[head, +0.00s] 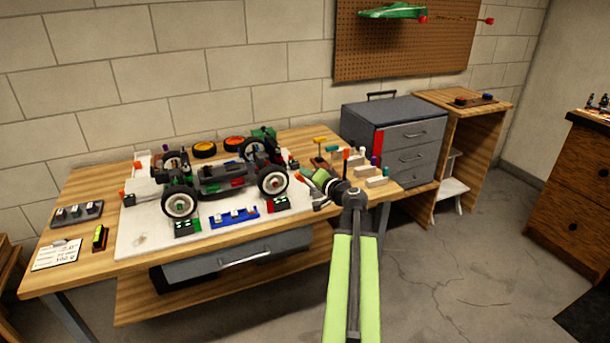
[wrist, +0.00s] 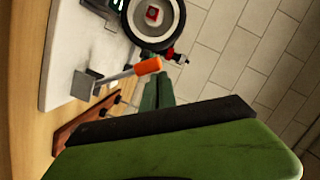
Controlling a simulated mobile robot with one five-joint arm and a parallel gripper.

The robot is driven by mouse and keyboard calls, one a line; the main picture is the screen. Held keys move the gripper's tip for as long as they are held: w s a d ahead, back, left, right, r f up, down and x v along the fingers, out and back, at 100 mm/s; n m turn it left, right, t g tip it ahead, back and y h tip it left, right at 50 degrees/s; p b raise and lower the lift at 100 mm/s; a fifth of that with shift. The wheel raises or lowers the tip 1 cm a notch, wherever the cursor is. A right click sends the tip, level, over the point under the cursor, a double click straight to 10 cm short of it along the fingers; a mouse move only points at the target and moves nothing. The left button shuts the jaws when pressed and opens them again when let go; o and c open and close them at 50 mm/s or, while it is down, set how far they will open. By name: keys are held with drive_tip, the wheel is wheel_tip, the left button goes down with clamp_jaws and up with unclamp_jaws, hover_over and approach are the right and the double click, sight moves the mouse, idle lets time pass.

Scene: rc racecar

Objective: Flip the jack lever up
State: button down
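The jack lever (wrist: 125,75) is a short grey bar with an orange tip (wrist: 148,67). In the wrist view it rises at a slant from a grey block (wrist: 84,86) on the white board, close to a car wheel. In the head view an orange tip (head: 300,176), apparently the lever's, shows just left of my gripper (head: 315,182), at the board's right side. My gripper's green and black parts fill the lower wrist view, with the lever beyond them and no clear contact. The finger gap is hidden, so its opening is unclear.
The car chassis (head: 228,178) stands on the white board (head: 145,228) on the wooden bench (head: 80,190). Wooden blocks and upright tools (head: 365,170) are close right of my gripper. A grey drawer cabinet (head: 395,125) stands behind them. Open floor lies to the right.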

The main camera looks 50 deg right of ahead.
drive_tip(key=shift+w+a, duration=0.1)
drive_tip(key=shift+a, duration=0.15)
drive_tip(key=s+d+r+p, duration=0.1)
drive_tip(key=s+r+p, duration=0.3)
drive_tip(key=s, duration=0.7)
drive_tip(key=shift+d, duration=0.15)
